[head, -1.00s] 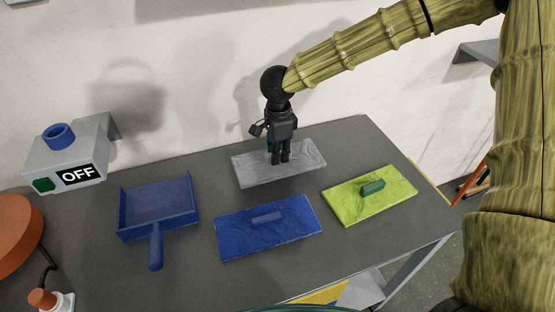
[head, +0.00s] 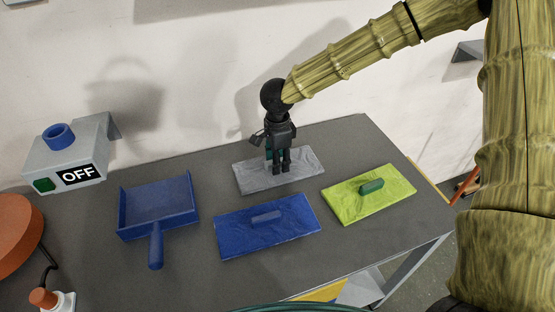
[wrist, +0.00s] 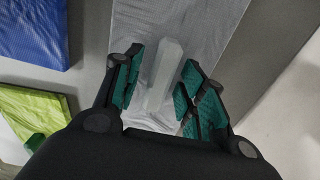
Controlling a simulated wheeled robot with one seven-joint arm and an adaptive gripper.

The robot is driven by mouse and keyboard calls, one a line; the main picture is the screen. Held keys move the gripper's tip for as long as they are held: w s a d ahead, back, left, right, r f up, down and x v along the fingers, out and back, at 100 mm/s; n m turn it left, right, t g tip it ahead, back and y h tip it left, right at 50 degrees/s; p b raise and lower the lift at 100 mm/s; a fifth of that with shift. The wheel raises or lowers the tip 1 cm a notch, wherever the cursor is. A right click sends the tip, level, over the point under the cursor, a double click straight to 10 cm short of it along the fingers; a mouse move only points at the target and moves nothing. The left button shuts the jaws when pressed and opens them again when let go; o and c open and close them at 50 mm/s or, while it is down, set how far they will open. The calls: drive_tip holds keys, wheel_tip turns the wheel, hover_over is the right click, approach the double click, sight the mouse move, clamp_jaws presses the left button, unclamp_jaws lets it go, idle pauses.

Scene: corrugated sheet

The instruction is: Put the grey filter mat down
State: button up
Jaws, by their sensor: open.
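The grey filter mat (head: 306,161) lies flat on the dark table at the back, near the wall. My gripper (head: 279,172) is right above it, pointing down. In the wrist view, my gripper (wrist: 162,57) is open, with its green-padded fingers on either side of the mat's pale raised handle (wrist: 163,76). Gaps show between the handle and both fingers. The mat (wrist: 208,35) runs away beyond the fingertips. In the head view the fingers hide the handle.
A blue mat (head: 285,230) lies in front, and a yellow-green mat (head: 345,205) to the right. A blue dustpan (head: 157,200) lies left. An "OFF" switch box (head: 70,160) and an orange round thing (head: 15,235) are at the far left. The wall (head: 200,60) stands close behind.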

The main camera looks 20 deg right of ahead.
drive_tip(key=shift+r, duration=0.1)
wheel_tip(320, 180, up, 12)
drive_tip(key=b, duration=0.1)
idle(0.4)
